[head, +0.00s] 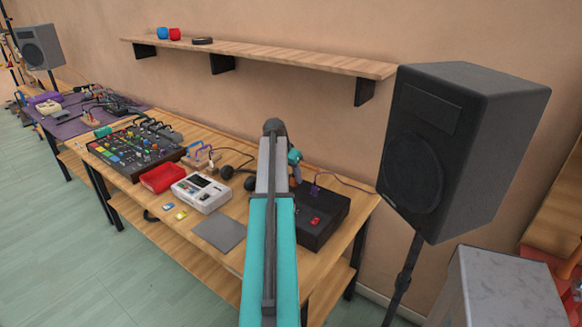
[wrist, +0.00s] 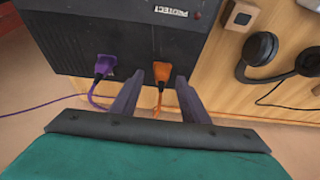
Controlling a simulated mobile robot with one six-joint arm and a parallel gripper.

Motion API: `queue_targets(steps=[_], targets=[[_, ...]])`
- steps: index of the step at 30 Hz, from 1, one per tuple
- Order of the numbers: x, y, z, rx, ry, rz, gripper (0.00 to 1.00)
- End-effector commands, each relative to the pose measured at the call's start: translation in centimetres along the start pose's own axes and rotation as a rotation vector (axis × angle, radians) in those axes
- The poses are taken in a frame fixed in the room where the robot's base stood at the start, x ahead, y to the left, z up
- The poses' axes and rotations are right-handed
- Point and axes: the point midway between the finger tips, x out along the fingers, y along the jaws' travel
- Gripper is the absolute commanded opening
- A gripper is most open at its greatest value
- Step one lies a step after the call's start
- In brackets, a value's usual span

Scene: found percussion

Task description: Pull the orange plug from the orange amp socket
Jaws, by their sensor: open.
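The amp (wrist: 125,30) is a dark box with a "PROTECT" label in the wrist view. It also shows as a black box (head: 330,228) on the bench in the head view. The orange plug (wrist: 161,71) sits at the amp's edge face, with its orange cable trailing down. Its socket is hidden behind the plug. My gripper (wrist: 159,77) is open, with one finger on each side of the orange plug; contact is not clear. A purple plug (wrist: 104,66) sits in the amp to the left of my fingers. In the head view my arm hides the orange plug.
Headphones (wrist: 272,58) and a small wooden block (wrist: 240,14) lie beside the amp. A large speaker (head: 455,145) on a stand is at the right. A mixer (head: 135,145), red tray (head: 163,177) and white device (head: 202,192) crowd the bench to the left.

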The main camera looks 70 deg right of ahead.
Motion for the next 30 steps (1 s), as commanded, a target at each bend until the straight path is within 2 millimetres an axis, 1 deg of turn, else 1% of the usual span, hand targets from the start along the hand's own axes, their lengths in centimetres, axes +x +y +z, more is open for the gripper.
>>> queue_targets(steps=[3, 7, 18, 20, 24, 26, 30], targets=[[1.0, 0.0, 0.0, 0.000, -0.001, 0.001, 0.41], [1.8, 0.0, 0.0, 0.000, 0.000, 0.000, 0.41], [2.0, 0.0, 0.0, 0.000, 0.000, 0.000, 0.41], [2.0, 0.0, 0.0, 0.000, 0.000, 0.000, 0.33], [2.0, 0.0, 0.0, 0.000, 0.000, 0.001, 0.09], [2.0, 0.0, 0.0, 0.000, -0.001, 0.001, 0.00], [2.0, 0.1, 0.0, 0.000, -0.001, 0.003, 0.00]])
